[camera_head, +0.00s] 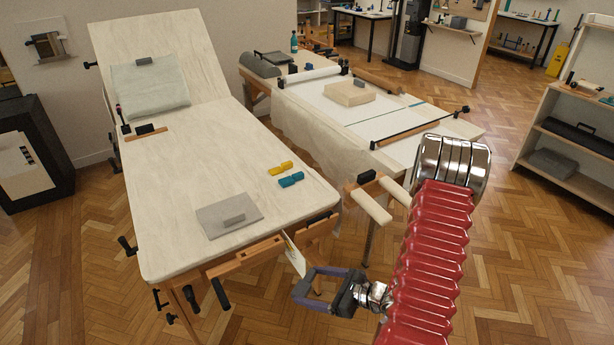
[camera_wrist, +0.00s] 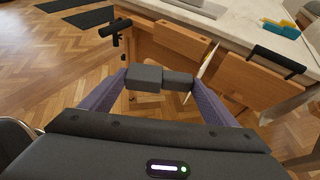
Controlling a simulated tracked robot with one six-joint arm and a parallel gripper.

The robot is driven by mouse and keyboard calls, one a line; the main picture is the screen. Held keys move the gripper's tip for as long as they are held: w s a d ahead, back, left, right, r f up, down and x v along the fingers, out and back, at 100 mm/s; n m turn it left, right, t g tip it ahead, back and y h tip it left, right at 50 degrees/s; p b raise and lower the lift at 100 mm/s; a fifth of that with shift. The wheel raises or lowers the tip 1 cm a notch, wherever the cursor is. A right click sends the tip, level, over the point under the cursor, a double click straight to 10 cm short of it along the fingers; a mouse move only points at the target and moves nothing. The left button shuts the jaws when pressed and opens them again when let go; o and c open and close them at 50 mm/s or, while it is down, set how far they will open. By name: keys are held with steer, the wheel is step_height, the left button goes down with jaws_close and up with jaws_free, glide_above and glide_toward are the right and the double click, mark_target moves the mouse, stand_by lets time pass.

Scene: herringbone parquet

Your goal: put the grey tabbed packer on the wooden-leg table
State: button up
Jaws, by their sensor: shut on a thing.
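The grey tabbed packer (camera_wrist: 144,79) shows in the wrist view as a dark grey block with a smaller grey part at its right. It spans the space between the two purple fingers of my gripper (camera_wrist: 161,80), which is shut on it. In the head view my gripper (camera_head: 304,287) is low, in front of the near end of the wooden-leg table (camera_head: 170,190), apart from its top. The packer is hard to make out there. The table has a cream top and orange wooden framing; its top also shows in the wrist view (camera_wrist: 230,18).
A grey plate with a raised block (camera_head: 218,222), a yellow piece (camera_head: 280,168) and a teal piece (camera_head: 291,179) lie on the tabletop. A thin pale card (camera_head: 294,255) hangs at its near edge. Black clamp handles jut out. The top's middle is clear.

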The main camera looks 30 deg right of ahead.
steer(key=w+a+r+n+g+y, duration=0.1)
steer(key=w+a+r+n, duration=0.1)
steer(key=w+a+r, duration=0.3)
steer(key=w+a+r+n+g+y, duration=0.2)
steer(key=w+a+r, duration=0.3)
steer(key=a, duration=0.5)
steer(key=shift+w+g+y, duration=0.3)
steer(key=shift+w, duration=0.65)
steer(key=shift+w, duration=0.15)
